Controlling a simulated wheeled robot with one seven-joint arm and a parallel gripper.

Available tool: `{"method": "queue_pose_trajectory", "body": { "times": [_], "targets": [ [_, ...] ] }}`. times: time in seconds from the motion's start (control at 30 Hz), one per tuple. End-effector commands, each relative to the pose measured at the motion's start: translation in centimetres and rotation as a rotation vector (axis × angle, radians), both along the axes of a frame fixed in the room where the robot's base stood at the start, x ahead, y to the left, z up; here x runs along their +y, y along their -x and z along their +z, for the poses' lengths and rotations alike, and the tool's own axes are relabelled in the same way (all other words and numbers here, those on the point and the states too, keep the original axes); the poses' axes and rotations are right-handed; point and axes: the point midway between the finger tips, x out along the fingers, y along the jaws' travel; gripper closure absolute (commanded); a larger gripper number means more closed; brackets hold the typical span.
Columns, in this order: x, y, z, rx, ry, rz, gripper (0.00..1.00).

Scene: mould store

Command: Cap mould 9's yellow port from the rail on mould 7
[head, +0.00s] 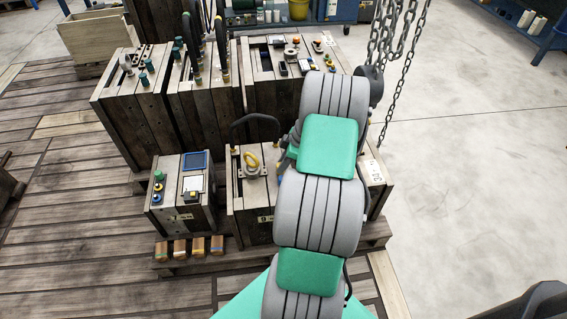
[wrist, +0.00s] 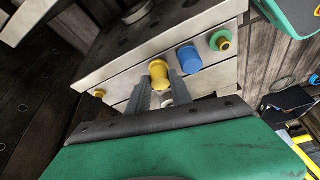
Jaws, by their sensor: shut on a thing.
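Mould 7 (head: 180,215) is the small wooden box at left, with green, yellow and blue fittings (head: 157,187) along its top left edge. Mould 9 (head: 250,215) stands to its right, partly hidden by my arm. My gripper is hidden in the head view. In the wrist view my gripper (wrist: 157,92) is shut on a yellow cap (wrist: 159,74), held against or just before a pale mould face. I cannot tell whether it is seated on a port. Beside it are a blue cap (wrist: 189,58) and a green-ringed brass port (wrist: 222,41).
Larger moulds (head: 130,115) stand close behind. Hanging chains (head: 390,50) are at upper right. Several small wood blocks (head: 190,247) lie in front of mould 7. The concrete floor (head: 470,180) at right is clear.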

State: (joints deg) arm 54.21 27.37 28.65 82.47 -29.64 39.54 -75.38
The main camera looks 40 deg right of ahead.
Motion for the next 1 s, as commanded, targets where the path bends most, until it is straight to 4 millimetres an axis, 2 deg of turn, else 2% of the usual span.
{"method": "queue_pose_trajectory", "body": {
  "times": [0.8, 0.83, 1.0],
  "targets": [
    [0.01, 0.01, -0.70, 0.000, 0.000, 0.000, 1.00],
    [0.00, 0.00, -0.70, 0.000, 0.000, 0.000, 0.73],
    [0.00, 0.00, -0.69, 0.000, 0.000, 0.000, 0.60]
  ]
}}
